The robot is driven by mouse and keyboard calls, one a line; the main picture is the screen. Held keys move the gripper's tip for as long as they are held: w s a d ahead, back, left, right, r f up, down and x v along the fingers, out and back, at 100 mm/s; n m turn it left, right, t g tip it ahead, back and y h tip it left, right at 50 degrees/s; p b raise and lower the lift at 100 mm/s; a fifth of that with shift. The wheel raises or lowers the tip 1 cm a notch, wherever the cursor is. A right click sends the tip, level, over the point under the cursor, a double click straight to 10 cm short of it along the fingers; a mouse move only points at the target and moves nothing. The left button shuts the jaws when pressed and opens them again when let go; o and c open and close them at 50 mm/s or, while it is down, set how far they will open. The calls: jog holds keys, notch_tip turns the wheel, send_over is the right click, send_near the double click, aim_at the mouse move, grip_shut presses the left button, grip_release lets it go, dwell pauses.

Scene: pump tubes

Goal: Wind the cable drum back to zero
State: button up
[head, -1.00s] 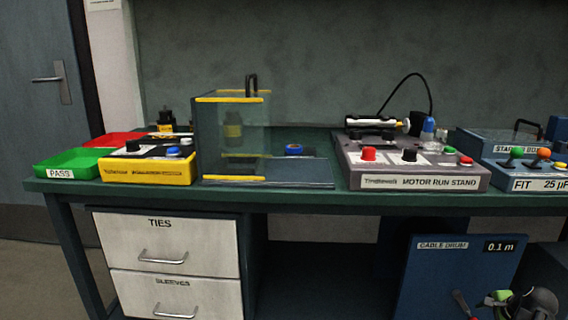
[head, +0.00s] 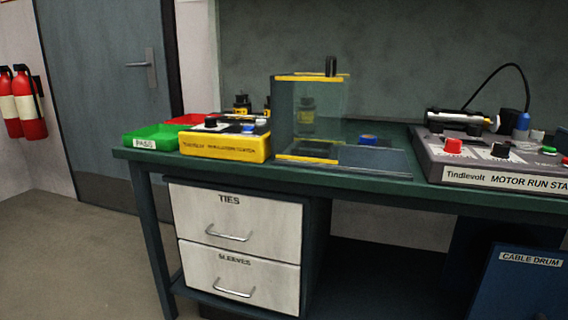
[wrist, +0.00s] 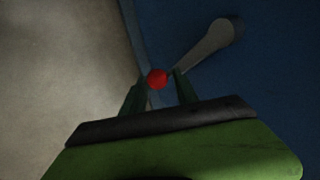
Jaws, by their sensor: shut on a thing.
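The blue cable drum box (head: 522,288) stands under the bench at the far right of the head view. Its CABLE DRUM label shows, but its length readout is outside the frame. In the wrist view the blue panel (wrist: 265,75) fills the right side, with a grey crank arm (wrist: 212,42) on it. My gripper (wrist: 158,86) is shut on the red crank knob (wrist: 157,78), one dark finger on each side of it. The gripper is not seen clearly in the head view.
The green bench (head: 370,181) carries a yellow tester box (head: 225,146), a clear guard (head: 312,115) and the motor run stand (head: 480,175). White drawers (head: 240,225) are below it. Open floor (head: 85,255) lies at left.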

jog(key=shift+s, duration=0.1)
jog(key=shift+s+d+r+p, duration=0.15)
jog(key=shift+d+r+p, duration=0.4)
jog(key=shift+d, duration=0.1)
jog(key=shift+c, duration=0.4)
jog(key=shift+f, duration=0.1)
jog(key=shift+o, duration=1)
jog(key=shift+d+r+p, duration=0.4)
jog(key=shift+r+p, duration=0.3)
jog(key=shift+r, duration=0.05)
jog(key=shift+w, duration=0.2)
jog(key=shift+s+d+r+p, duration=0.15)
jog(key=shift+d+r+p, duration=0.05)
jog(key=shift+r+p, duration=0.5)
